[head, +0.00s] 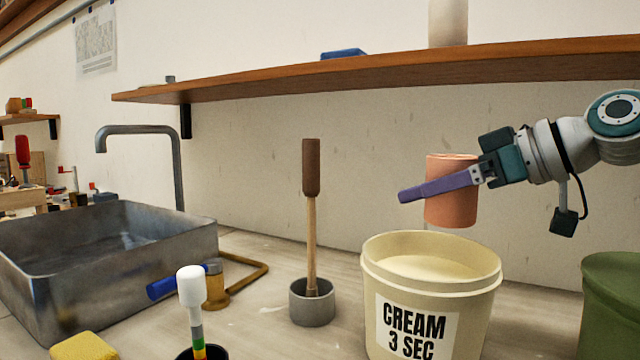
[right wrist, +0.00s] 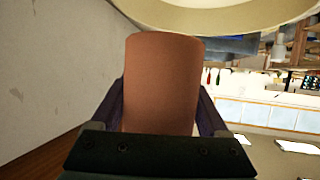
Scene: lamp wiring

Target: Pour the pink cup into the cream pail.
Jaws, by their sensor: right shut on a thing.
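The pink cup (head: 452,206) is upright in the head view, held above the far side of the cream pail. My right gripper (head: 437,187) comes in from the right and is shut on the cup, with a purple finger across its near side. In the right wrist view the cup (right wrist: 163,85) sits between the two fingers. The cream pail (head: 432,308) stands on the counter, labelled "CREAM 3 SEC", with a pale cream surface inside. Its rim (right wrist: 215,25) shows at the top of the wrist view. The cup's contents are hidden. My left gripper is not in view.
A green container (head: 611,305) stands right of the pail. A grey holder (head: 312,304) with an upright wooden-handled tool stands to its left. A metal sink (head: 100,255) with a tap (head: 178,165) is at the left. A wooden shelf (head: 380,72) runs above the counter.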

